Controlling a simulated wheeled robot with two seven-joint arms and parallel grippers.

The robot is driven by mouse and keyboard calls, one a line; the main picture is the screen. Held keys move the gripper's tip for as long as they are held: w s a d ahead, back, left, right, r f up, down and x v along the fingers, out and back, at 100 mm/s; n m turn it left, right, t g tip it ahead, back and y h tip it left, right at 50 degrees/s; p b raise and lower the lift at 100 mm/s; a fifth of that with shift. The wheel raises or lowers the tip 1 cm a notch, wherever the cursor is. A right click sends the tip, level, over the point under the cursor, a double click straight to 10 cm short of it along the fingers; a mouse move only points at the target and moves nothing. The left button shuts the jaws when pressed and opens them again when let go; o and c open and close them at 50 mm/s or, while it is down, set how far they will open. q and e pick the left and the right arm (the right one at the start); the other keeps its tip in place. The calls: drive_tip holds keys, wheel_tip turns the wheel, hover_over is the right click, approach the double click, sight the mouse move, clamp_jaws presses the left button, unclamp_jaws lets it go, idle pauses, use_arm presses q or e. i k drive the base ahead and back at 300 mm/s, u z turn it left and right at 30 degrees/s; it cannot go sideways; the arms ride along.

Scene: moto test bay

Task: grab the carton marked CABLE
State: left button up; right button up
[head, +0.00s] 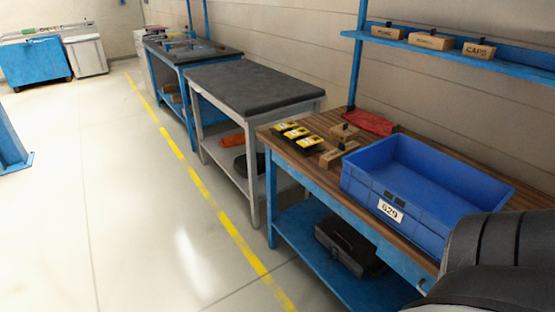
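I cannot make out the word CABLE on any carton. Three small brown cartons stand in a row on the blue upper shelf: a left one (388,32), a middle one (432,41) and a right one (478,50), which reads CAPS. The lettering on the other two is too small to read surely. Two more small brown cartons, a rear one (344,131) and a front one (331,158), are on the wooden bench, left of the blue crate; their markings are unreadable. Neither of my grippers is in view.
Open floor (130,200) lies left.

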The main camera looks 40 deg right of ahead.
sight(331, 160)
drive_tip(key=u, duration=0.15)
drive_tip(key=i, duration=1.25)
drive_tip(key=z, duration=1.05)
drive_tip(key=i, duration=1.45)
drive_tip(key=z, duration=1.4)
